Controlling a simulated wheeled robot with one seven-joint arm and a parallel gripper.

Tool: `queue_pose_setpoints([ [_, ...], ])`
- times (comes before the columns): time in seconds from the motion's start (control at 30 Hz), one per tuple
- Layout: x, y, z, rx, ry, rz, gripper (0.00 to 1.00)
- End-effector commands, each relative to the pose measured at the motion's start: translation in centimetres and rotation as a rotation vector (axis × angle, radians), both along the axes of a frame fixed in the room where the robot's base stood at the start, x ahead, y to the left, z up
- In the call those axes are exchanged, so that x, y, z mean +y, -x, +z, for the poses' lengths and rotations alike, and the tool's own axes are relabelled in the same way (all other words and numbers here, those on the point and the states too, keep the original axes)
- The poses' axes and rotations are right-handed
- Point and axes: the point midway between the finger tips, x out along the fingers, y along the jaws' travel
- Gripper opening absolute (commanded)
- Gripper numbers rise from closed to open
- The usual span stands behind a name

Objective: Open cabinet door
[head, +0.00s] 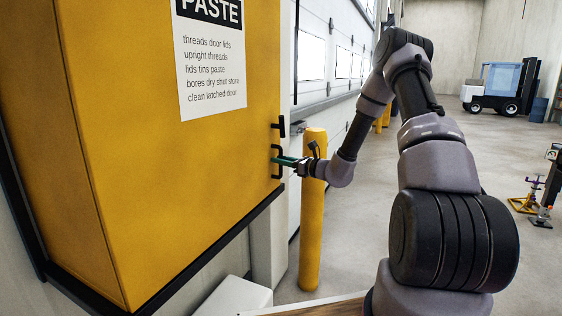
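A yellow cabinet (150,170) with a "PASTE" label (210,62) fills the left of the head view. Its visible front looks shut, with no gap showing. Two black handles stand at its right edge, an upper one (281,127) and a lower one (276,172). My gripper (282,160), with thin teal fingers, reaches in from the right at the lower handle. The fingertips overlap this handle in the picture. The fingers are too small here to tell whether they are closed on the handle or only beside it.
A yellow post (314,230) stands just behind and below my gripper. A white box (229,297) lies low by the cabinet. Open floor (350,260) lies to the right, with a small stand (530,195) and a forklift (495,90) farther off.

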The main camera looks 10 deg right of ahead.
Motion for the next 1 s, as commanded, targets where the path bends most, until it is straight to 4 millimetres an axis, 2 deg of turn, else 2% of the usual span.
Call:
queue_pose_setpoints([
  [0.17,0.03,0.0,0.0,0.0,0.0,0.0,0.32],
  [0.2,0.03,0.01,0.0,0.0,0.0,0.001,0.28],
  [0.27,0.03,0.01,0.0,0.0,0.0,0.001,0.05],
  [0.3,0.02,0.02,0.0,0.0,0.0,0.001,0.0],
  [1.0,0.02,0.03,0.0,0.0,0.0,0.001,0.0],
])
